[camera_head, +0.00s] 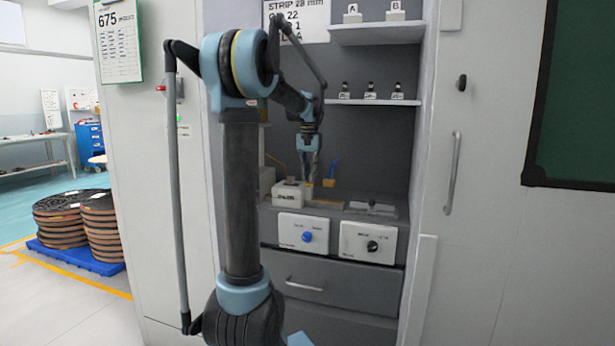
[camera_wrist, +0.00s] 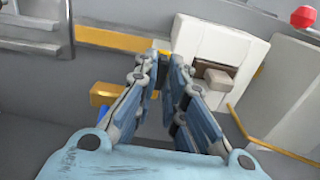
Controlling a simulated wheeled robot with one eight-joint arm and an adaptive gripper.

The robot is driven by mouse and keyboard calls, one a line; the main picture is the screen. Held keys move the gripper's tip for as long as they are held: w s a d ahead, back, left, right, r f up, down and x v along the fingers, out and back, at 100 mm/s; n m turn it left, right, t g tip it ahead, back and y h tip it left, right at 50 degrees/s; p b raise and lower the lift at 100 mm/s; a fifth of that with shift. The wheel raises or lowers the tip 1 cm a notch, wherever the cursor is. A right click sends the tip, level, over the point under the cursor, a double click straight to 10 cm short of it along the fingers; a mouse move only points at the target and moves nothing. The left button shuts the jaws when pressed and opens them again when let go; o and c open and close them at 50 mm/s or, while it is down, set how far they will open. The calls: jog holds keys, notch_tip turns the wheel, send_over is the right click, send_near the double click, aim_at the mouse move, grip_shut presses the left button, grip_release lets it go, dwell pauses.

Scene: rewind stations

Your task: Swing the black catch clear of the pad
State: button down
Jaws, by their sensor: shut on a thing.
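My gripper (camera_wrist: 165,62) points down into the bench recess, its fingers close together on a thing mostly hidden between them. Only a little dark shows there, which I take to be the black catch. In the camera_head view my gripper (camera_head: 312,172) is low over the bench, just behind and right of a white labelled block (camera_head: 290,193). I cannot tell for certain which part is the pad.
A yellow block (camera_head: 329,183) with a blue lever stands right of my gripper. White panels with a blue knob (camera_head: 307,237) and a black knob (camera_head: 372,246) are below. A shelf (camera_head: 375,102) with small items is above. The cabinet walls close in both sides.

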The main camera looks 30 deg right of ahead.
jog(key=shift+w+a, duration=0.1)
jog(key=c, duration=1.7)
grip_release()
jog(key=shift+o, duration=0.2)
jog(key=shift+r, duration=0.1)
notch_tip(320, 180, up, 12)
